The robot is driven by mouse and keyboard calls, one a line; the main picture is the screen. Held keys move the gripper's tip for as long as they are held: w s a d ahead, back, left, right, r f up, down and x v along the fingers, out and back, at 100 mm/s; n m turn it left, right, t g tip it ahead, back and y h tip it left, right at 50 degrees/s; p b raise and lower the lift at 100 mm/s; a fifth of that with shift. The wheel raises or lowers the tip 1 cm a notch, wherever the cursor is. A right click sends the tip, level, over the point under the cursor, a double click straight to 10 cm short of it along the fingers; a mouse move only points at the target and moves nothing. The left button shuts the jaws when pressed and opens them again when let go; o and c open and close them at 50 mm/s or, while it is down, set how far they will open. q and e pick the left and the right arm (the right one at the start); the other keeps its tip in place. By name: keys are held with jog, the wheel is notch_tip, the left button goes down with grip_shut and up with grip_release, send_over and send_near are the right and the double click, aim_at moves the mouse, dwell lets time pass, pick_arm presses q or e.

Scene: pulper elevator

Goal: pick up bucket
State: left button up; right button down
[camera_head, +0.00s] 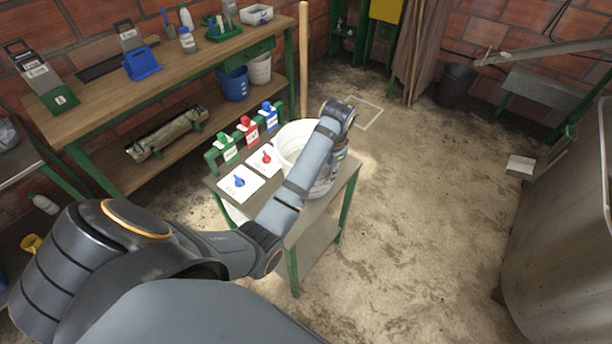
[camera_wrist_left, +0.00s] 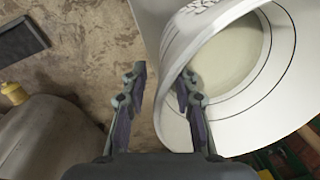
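The white bucket (camera_head: 292,136) stands on a small green-legged table (camera_head: 315,215), partly covered by my left arm. In the left wrist view the bucket (camera_wrist_left: 228,60) fills the upper right, its open mouth and rim facing the camera. My left gripper (camera_wrist_left: 162,92) is open. Its right finger overlaps the bucket's rim and mouth, and its left finger shows over the floor outside, with part of the white wall between them. I cannot tell whether either finger touches the bucket. In the head view the gripper is mostly hidden behind my wrist. My right gripper is not in view.
Beside the bucket are white cards with a blue knob (camera_head: 239,182) and a red knob, and a rack with green, red and blue items (camera_head: 248,131). A wooden workbench (camera_head: 100,100) runs behind. A large metal tank (camera_head: 560,230) stands right. Floor between is clear.

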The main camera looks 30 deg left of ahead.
pick_arm(q)
notch_tip(320, 180, down, 5)
jog(key=b, duration=0.4)
jog(key=shift+w+r, duration=0.1)
grip_shut()
dwell(0.4)
jog(key=shift+w+r, duration=0.1)
